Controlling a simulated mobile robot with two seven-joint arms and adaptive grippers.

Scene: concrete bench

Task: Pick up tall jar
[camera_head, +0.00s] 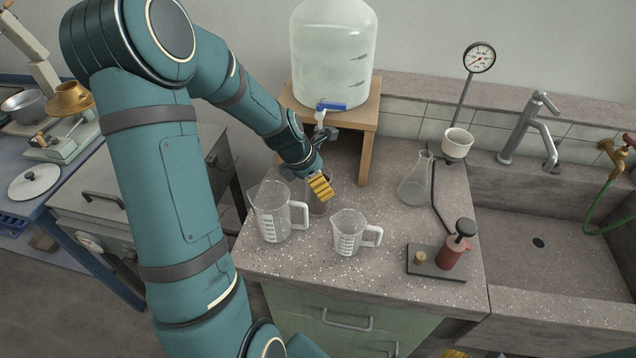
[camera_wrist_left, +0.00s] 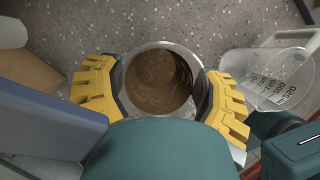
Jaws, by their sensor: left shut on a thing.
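The tall jar (camera_wrist_left: 160,82) is a clear round vessel with brown contents, seen from above in the left wrist view. My left gripper (camera_wrist_left: 162,98) has a yellow finger pad on each side of it and is shut on it. In the head view the left gripper (camera_head: 321,186) is over the concrete bench, and the jar (camera_head: 317,207) shows only partly behind and below its yellow pads. I cannot tell whether the jar's base touches the bench. My right gripper is not in view.
A large measuring jug (camera_head: 271,213) stands close left of the jar, a smaller jug (camera_head: 348,234) in front right. A wooden stand (camera_head: 368,140) with a big water container (camera_head: 334,50) is behind. A flask (camera_head: 414,182) and red-handled device (camera_head: 452,252) stand right, before the sink.

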